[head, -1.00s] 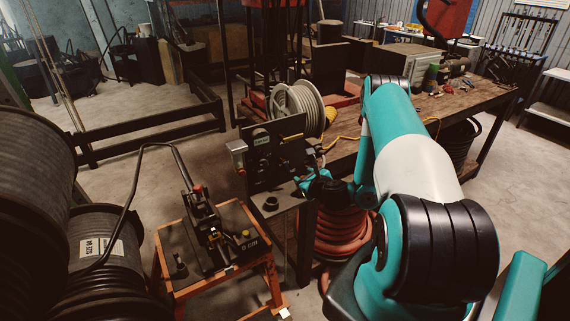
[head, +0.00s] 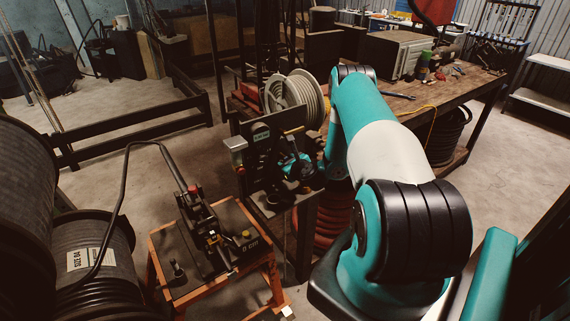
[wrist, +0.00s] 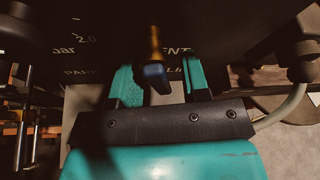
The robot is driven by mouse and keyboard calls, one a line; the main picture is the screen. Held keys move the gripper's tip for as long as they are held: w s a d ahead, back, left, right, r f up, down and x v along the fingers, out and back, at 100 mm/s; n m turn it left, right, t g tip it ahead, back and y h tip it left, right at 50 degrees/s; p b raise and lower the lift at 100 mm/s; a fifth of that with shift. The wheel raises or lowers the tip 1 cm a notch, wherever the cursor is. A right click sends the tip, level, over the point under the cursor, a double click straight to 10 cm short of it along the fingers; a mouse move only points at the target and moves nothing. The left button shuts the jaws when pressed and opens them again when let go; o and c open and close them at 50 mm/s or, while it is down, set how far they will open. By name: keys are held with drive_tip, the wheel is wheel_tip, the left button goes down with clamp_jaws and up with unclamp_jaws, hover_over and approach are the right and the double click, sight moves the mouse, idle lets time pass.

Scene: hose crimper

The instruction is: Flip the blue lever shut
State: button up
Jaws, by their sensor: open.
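The blue lever (wrist: 155,76) shows in the wrist view as a dark blue end on a yellowish stem, standing out from a dark lettered panel (wrist: 95,45). My gripper (wrist: 159,66) has its two teal fingers apart, one on each side of the lever. I see a gap on both sides, so the lever is not gripped. In the head view my gripper (head: 294,166) is in front of the upright dark panel (head: 262,136). There the blue end is not clearly visible; a yellow bar (head: 293,130) shows just above the gripper.
A hose reel (head: 298,98) stands behind the panel, with a long workbench (head: 435,92) behind my arm. An orange-framed stand (head: 160,268) with a black hand-lever tool is at the lower left. Large black hose spools (head: 95,240) fill the left edge.

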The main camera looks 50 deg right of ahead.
clamp_jaws()
drive_tip(key=shift+b, duration=0.3)
drive_tip(key=n+h+b, duration=0.1)
drive_tip(key=n+b, duration=0.1)
drive_tip(key=b, duration=0.1)
drive_tip(key=shift+d+f+n+h, duration=0.1)
drive_tip(key=shift+d+n+h, duration=0.2)
drive_tip(key=shift+h, duration=0.1)
drive_tip(key=n+h+b, duration=0.1)
drive_tip(key=b, duration=0.2)
drive_tip(key=n+b, duration=0.2)
drive_tip(key=b, duration=0.1)
drive_tip(key=shift+s+d+h, duration=0.15)
drive_tip(key=shift+d+h, duration=0.15)
drive_tip(key=shift+h, duration=0.1)
drive_tip(key=n+b, duration=0.1)
drive_tip(key=b, duration=0.2)
drive_tip(key=r+n+t+h+b, duration=0.1)
drive_tip(key=n+b, duration=0.1)
drive_tip(key=b, duration=0.1)
drive_tip(key=shift+d, duration=0.1)
drive_tip(key=n+b, duration=0.1)
drive_tip(key=b, duration=0.1)
drive_tip(key=shift+r+h+b, duration=0.3)
drive_tip(key=shift+r+h, duration=0.05)
drive_tip(key=shift+h, duration=0.05)
drive_tip(key=shift+r, duration=0.1)
